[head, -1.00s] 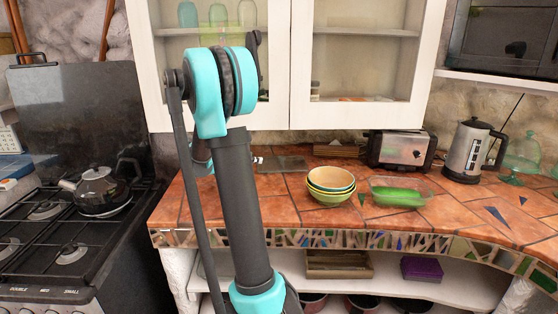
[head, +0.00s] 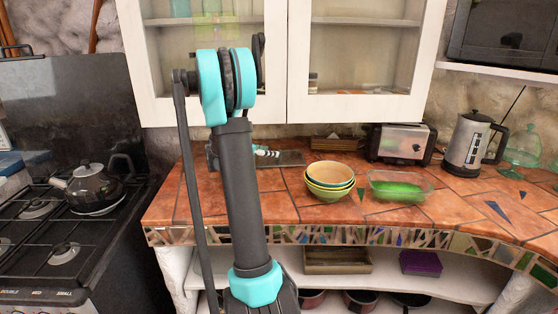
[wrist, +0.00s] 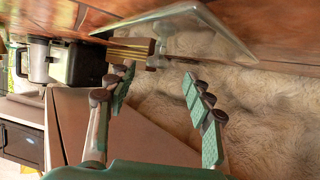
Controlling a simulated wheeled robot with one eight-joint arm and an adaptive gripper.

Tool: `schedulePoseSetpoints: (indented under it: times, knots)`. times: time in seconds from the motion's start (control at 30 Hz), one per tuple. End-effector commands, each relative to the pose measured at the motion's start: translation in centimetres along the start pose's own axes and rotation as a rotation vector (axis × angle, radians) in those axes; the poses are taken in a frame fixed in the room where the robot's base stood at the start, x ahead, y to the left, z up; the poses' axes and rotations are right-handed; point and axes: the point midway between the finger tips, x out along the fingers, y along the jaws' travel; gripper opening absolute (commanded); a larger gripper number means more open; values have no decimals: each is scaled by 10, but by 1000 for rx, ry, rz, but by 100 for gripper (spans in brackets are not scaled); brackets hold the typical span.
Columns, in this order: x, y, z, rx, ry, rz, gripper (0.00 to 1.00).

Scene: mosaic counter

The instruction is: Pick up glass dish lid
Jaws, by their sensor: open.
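In the head view my gripper (head: 262,152) shows partly behind my arm, at the lid's left end. Whether a finger touches the lid, I cannot tell.
Stacked bowls (head: 330,180) and a glass dish with green contents (head: 400,187) stand right of the lid. A wooden box (head: 338,144), toaster (head: 400,144) and kettle (head: 470,146) line the back. In the wrist view the rough wall (wrist: 270,120) is close to the right finger.

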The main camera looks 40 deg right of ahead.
Motion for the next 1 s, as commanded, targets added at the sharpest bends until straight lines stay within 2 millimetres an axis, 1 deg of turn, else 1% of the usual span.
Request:
schedulePoseSetpoints:
  times: [0.03, 0.27, 0.6, 0.7, 0.83, 0.87, 1.0]
  knots:
    - [5, 1, 0, 1, 0, 1, 52]
    - [15, 1, -1, 0, 0, 1, 52]
    - [58, 3, -6, 0, 1, 2, 52]
    - [62, 3, -6, -1, 1, 1, 52]
    - [62, 3, -6, -1, 0, 0, 52]
    - [62, 3, -6, -1, 0, 0, 51]
    - [61, 3, -6, -1, 0, 0, 33]
